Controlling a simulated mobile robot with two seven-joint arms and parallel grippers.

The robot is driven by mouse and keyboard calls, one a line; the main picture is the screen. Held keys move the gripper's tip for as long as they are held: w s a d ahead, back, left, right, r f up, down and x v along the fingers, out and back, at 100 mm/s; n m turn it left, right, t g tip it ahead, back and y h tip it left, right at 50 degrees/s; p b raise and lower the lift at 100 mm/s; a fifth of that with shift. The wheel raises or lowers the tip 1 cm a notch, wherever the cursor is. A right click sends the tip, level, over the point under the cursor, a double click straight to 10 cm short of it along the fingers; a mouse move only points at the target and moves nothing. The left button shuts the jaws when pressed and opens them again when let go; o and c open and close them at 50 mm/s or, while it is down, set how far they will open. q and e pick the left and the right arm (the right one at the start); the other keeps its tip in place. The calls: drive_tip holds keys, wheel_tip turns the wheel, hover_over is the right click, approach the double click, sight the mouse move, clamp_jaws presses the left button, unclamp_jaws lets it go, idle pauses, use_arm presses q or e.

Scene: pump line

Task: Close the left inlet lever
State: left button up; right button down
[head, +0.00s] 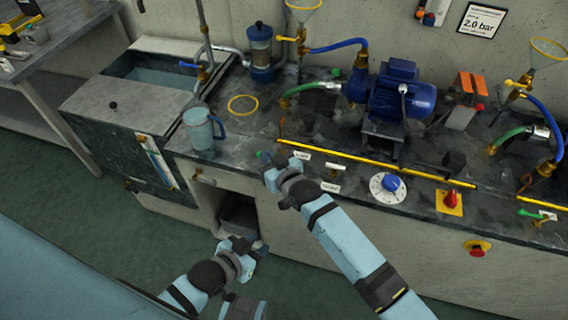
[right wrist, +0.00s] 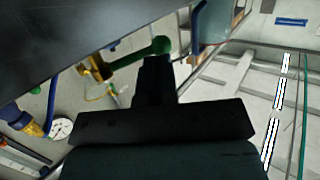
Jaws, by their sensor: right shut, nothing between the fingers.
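A green lever with a rounded end (right wrist: 155,48) sits on a brass valve (right wrist: 95,66) in the right wrist view. In the head view its green end (head: 263,156) shows at the bench's front edge, left of a small white label (head: 301,155). My right gripper (head: 268,168) is shut and empty, right at the lever. In the right wrist view its dark fingertips (right wrist: 157,62) overlap the lever's green end; I cannot tell if they touch. My left gripper (head: 253,248) hangs low in front of the bench, away from the lever; its jaw opening is unclear.
A yellow rail (head: 370,164) runs along the bench front. A light blue jug (head: 200,130) stands left of the lever. A dial with a blue knob (head: 390,185) and a red switch (head: 450,199) lie to the right. A blue pump (head: 402,92) stands behind.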

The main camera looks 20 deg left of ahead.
use_arm(q)
drive_tip(key=shift+d+f+b, duration=0.15)
drive_tip(key=shift+f+b, duration=0.1)
drive_tip(key=shift+b, duration=0.1)
use_arm(e)
drive_tip(key=shift+w+a, duration=0.4)
drive_tip(key=shift+a, duration=0.15)
drive_tip(key=shift+w+a, duration=0.1)
drive_tip(key=shift+w, duration=0.05)
use_arm(q)
drive_tip(key=shift+a, duration=0.2)
use_arm(e)
drive_tip(key=shift+r, duration=0.1)
